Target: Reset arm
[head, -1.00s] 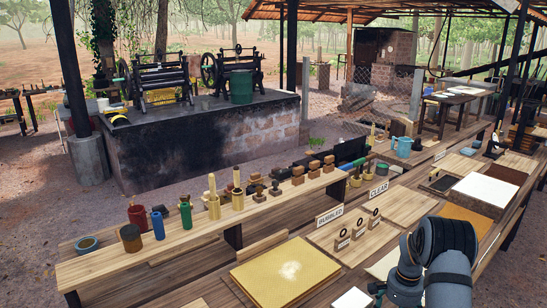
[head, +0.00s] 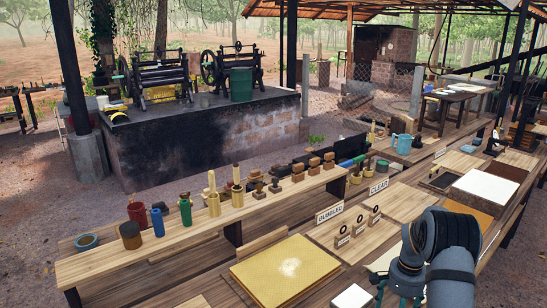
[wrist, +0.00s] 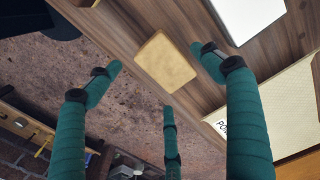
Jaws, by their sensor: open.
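My arm (head: 446,262) rises at the lower right of the head view, over the near workbench. Most of my gripper is hidden or cut off there; only a dark finger part shows by the bench. In the wrist view my gripper (wrist: 157,78) shows teal wrapped fingers spread wide apart, with nothing between them. Beyond the fingers, a small tan pad (wrist: 166,62) lies on the wooden bench; I cannot tell its distance from the fingertips.
A yellow sheet (head: 285,270) lies left of my arm. The BUBBLED sign (head: 329,213), CLEAR sign (head: 379,187) and small stamps stand beyond it. A raised shelf (head: 90,268) carries bottles and wooden tools. Roller machines (head: 158,78) stand on a block wall behind.

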